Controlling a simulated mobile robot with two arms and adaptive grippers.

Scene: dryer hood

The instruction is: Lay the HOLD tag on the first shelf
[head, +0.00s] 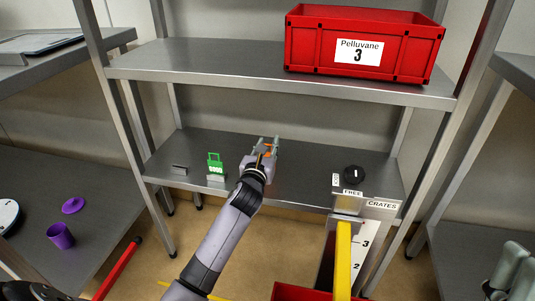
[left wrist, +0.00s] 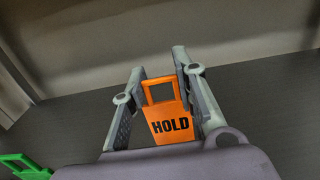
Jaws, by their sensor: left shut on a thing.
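My left gripper (head: 265,146) is over the lower shelf (head: 315,165) of the middle rack, towards its back. It is shut on the orange HOLD tag (left wrist: 168,122). In the left wrist view the tag sits between the two fingers (left wrist: 160,100), its loop handle pointing away and its black lettering readable. In the head view only a bit of orange shows at the fingers. I cannot tell whether the tag touches the shelf.
A green tag (head: 215,162) stands left of my gripper, near small grey holders (head: 179,169). A red crate (head: 430,45) sits on the upper shelf (head: 200,63). A yellow bar (head: 343,260) stands in front.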

